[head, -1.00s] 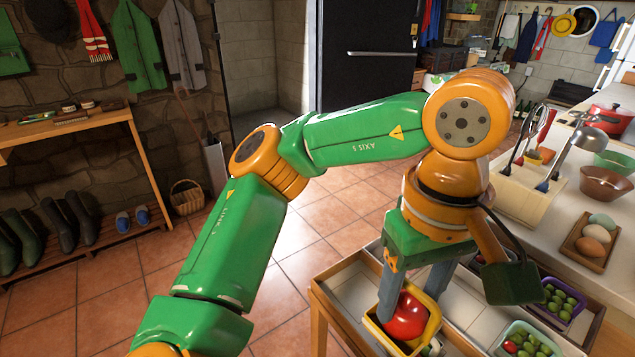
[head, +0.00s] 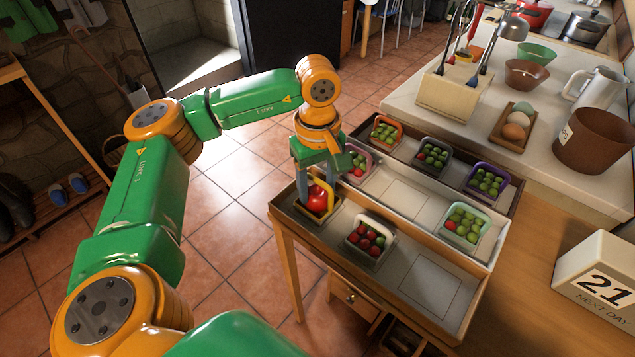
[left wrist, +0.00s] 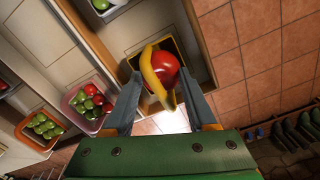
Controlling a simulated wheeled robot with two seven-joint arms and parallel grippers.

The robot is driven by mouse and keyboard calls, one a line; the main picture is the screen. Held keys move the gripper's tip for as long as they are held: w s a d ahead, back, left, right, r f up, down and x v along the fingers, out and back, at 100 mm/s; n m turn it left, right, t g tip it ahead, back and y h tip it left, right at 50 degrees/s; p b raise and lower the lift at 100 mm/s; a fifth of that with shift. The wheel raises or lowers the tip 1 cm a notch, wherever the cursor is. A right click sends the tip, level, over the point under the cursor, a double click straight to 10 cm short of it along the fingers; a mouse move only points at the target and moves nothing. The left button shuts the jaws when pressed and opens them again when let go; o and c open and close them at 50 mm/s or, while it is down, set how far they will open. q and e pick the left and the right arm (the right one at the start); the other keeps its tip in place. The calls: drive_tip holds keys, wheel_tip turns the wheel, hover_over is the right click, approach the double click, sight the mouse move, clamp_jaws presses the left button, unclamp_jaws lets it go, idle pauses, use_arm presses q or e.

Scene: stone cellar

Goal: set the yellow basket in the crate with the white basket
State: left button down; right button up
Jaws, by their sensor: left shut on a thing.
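The yellow basket (head: 316,210), with a red round item in it, is at the left end of the near crate (head: 400,312). I cannot tell whether the basket touches the crate floor. The white basket (head: 370,238), holding red and green items, stands in the same crate to its right. A bare outlined square (head: 430,287) lies right of the white basket. My right gripper is not in view.
The middle crate holds a pink basket (head: 358,164) and a mint basket (head: 462,228), with a bare spot (head: 405,196) between. The far crate holds orange (head: 385,132), grey (head: 432,158) and purple (head: 488,182) baskets. A calendar block (head: 598,280) stands at the right.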

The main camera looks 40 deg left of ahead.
use_arm(q)
drive_tip(key=shift+s+f, duration=0.1)
drive_tip(key=shift+f, duration=0.05)
drive_tip(key=shift+c, duration=1)
unclamp_jaws()
drive_tip(key=shift+r, duration=0.45)
wheel_tip(320, 180, up, 6)
drive_tip(key=shift+r, duration=0.25)
wheel_tip(320, 180, up, 5)
drive_tip(key=shift+r+p, duration=0.1)
drive_tip(key=shift+p, duration=0.85)
